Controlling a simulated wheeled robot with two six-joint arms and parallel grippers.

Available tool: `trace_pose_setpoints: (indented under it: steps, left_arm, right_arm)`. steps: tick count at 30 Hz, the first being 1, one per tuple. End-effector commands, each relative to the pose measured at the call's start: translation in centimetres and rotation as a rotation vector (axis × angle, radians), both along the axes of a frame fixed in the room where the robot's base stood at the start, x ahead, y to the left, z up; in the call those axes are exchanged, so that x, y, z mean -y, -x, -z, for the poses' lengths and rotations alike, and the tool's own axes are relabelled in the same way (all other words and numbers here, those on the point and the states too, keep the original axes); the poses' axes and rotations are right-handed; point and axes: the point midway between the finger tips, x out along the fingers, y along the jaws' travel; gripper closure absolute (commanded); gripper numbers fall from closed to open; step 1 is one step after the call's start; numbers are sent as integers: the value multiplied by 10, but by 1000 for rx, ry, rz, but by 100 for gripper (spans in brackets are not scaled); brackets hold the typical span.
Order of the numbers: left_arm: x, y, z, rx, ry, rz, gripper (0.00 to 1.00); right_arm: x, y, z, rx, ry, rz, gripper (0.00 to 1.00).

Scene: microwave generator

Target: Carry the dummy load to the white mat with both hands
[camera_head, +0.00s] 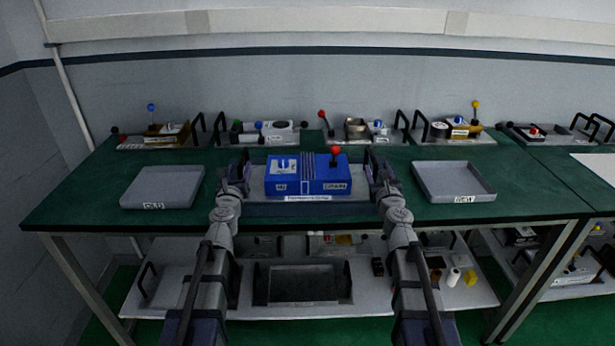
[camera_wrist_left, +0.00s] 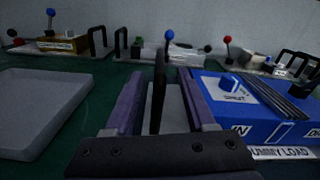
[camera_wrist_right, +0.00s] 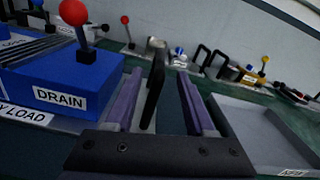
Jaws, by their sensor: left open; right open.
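The dummy load (camera_head: 308,178) is a blue box with a red ball lever, labelled DRAIN and IN, on a base with an upright black handle at each end. It sits at the table's front edge, in the middle of the head view. My left gripper (camera_head: 238,178) is open at its left handle; in the left wrist view that handle (camera_wrist_left: 160,85) stands between the purple fingers. My right gripper (camera_head: 378,175) is open at the right handle (camera_wrist_right: 153,88), which stands between its fingers. A white surface that looks like the mat (camera_head: 597,166) shows partly at the far right.
Grey trays stand left (camera_head: 163,187) and right (camera_head: 453,181) of the load. Several units with handles and ball levers line the table's back (camera_head: 262,133). The green table (camera_head: 90,195) is clear between them. A lower shelf (camera_head: 420,300) holds more items.

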Motion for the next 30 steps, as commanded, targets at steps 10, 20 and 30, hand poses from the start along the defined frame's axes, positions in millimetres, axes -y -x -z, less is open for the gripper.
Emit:
trace_pose_setpoints:
  steps: [10, 20, 30]
  left_arm:
    - [-1, -50, 0, -1, -1, 0, 45]
    - [-2, -75, 0, -1, -1, -1, 45]
    - [-2, -76, 0, -1, -1, -1, 47]
  right_arm:
    - [-2, -50, 0, 0, 1, 0, 45]
    - [-3, -75, 0, 0, 1, 0, 45]
    - [-3, -76, 0, 0, 1, 0, 48]
